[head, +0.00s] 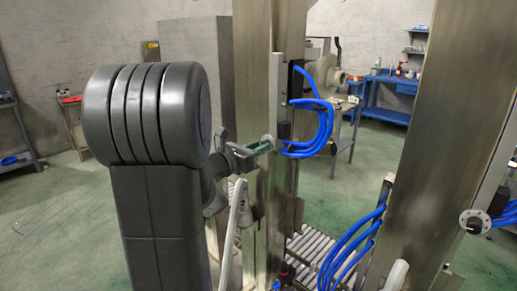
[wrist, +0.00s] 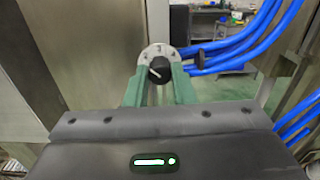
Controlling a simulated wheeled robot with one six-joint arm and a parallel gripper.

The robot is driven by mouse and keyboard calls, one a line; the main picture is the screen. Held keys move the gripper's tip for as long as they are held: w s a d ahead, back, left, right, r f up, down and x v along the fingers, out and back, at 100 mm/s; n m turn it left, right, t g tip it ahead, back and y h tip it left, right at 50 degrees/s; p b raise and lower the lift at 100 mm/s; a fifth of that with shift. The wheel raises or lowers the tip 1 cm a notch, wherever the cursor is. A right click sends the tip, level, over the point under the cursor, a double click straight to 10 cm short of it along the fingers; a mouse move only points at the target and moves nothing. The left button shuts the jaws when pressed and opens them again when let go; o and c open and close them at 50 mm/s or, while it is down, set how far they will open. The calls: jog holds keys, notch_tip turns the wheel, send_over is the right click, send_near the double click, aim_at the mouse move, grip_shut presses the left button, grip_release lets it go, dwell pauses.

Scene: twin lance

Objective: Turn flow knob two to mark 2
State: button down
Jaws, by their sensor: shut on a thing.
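A black flow knob (wrist: 159,70) sits on a silver round dial (wrist: 151,51) in the wrist view. Its white pointer line slants toward the lower left. The dial has dark marks along its upper rim, too small to read surely. The green fingers of my gripper (wrist: 160,84) stand on both sides of the knob and are shut on it. In the head view my gripper (head: 265,146) reaches the dial on the middle metal post, and the knob is mostly hidden there. A second dial with a dark knob (head: 475,222) is on the right post, away from my gripper. No knob number is legible.
Blue hoses (head: 318,120) loop just right of the held knob, and more blue hoses (head: 350,245) hang lower between the posts. A roller conveyor (head: 312,250) lies below. A blue workbench (head: 390,98) stands behind. Green floor is open at the back right.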

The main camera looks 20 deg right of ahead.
dwell(0.3)
jog(key=c, duration=1.2)
grip_release()
jog(key=shift+c, duration=0.2)
jog(key=b+v, duration=0.2)
jog(key=v, duration=1.2)
jog(key=shift+d, duration=0.15)
jog(key=p+x, duration=0.2)
jog(key=x, duration=1.1)
jog(key=shift+w+d, duration=0.2)
jog(key=shift+d, duration=0.1)
